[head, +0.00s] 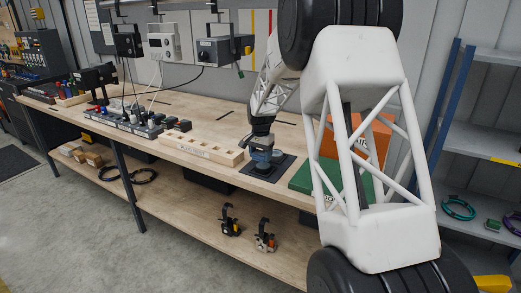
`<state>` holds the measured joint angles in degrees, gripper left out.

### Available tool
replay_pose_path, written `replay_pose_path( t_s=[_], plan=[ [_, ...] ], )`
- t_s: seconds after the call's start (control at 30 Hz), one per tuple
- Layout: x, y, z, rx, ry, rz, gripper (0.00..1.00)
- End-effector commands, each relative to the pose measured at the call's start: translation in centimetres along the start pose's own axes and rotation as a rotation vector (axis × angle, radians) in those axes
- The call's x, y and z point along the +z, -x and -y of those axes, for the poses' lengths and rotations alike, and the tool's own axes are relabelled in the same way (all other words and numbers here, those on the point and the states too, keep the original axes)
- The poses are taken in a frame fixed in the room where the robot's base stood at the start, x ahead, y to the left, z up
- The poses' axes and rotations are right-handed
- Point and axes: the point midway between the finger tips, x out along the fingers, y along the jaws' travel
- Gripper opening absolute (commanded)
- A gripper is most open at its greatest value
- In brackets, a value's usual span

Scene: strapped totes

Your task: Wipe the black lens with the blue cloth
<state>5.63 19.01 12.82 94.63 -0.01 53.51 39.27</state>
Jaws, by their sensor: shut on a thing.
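My gripper (262,148) reaches down to the workbench near its front edge. It is shut on a small blue cloth (261,157). The cloth is low over a dark square mat (285,172), and I cannot tell whether it touches what lies beneath. I cannot make out the black lens; the gripper and cloth may cover it.
A wooden block with holes (203,148) lies left of the mat. A green case (302,178) and an orange box (379,140), partly behind my arm, stand to the right. Several dark devices (140,122) line the bench at left. Clamps (230,222) sit on the lower shelf.

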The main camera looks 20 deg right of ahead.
Motion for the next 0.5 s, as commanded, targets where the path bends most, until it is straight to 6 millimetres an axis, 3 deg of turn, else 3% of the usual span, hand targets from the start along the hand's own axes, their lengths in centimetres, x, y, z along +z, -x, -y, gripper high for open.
replay_pose_path(
  t_s=[0.37, 0.5],
  plan=[
    [0.0, -4.0, 0.0, 0.001, 0.000, 0.002, 0.41],
    [-1.4, -3.7, 0.0, 0.001, -0.001, 0.002, 0.41]
  ],
)
